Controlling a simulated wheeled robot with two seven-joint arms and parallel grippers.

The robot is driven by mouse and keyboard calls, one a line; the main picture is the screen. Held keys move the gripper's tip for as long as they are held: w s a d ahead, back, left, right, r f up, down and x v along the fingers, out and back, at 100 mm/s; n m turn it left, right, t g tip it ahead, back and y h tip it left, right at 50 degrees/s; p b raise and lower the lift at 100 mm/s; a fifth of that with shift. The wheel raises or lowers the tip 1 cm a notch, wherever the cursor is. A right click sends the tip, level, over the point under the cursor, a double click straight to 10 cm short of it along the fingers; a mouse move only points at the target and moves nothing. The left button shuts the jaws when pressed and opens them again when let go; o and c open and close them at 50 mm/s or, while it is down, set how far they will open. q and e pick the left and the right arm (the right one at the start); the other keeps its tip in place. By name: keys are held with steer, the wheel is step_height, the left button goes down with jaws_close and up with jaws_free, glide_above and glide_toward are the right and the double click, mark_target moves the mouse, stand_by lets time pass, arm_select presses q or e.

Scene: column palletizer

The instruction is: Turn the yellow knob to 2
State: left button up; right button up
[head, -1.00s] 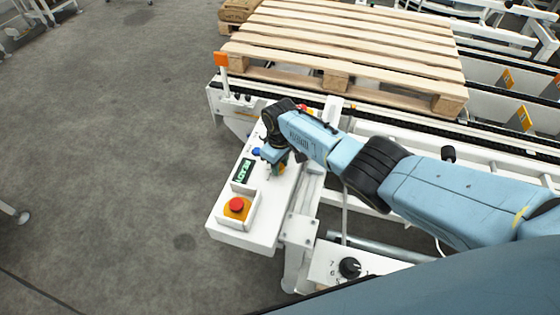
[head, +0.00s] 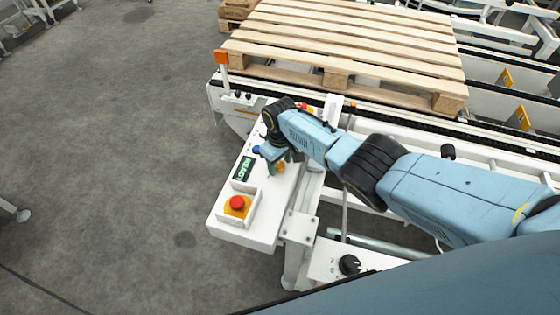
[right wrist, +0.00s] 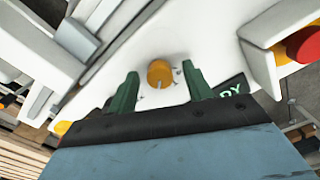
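The yellow knob (head: 280,167) sits on the white control panel (head: 258,215), partly beside my right gripper in the head view. In the right wrist view the yellow knob (right wrist: 160,73) shows whole, with a pale pointer line on its face and small marks around it that I cannot read. My right gripper (right wrist: 160,82) is open, its two green fingers on either side of the knob in the picture. I cannot tell how far above the panel the fingertips are. Nothing is between the fingers' grip. My left gripper is not in view.
The panel carries a green READY display (head: 243,169), a red emergency button (head: 237,203) on a yellow base, and a blue button (head: 256,150). A black knob (head: 349,265) is on a lower white box. A wooden pallet (head: 345,45) lies on the conveyor behind. Floor at left is clear.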

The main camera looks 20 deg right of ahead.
mark_target(280, 165)
steer(key=shift+r, duration=0.15)
steer(key=shift+r, duration=0.3)
step_height(280, 165, up, 13)
steer(key=p, duration=0.4)
steer(key=shift+f+p, duration=0.2)
steer(key=shift+p, duration=0.1)
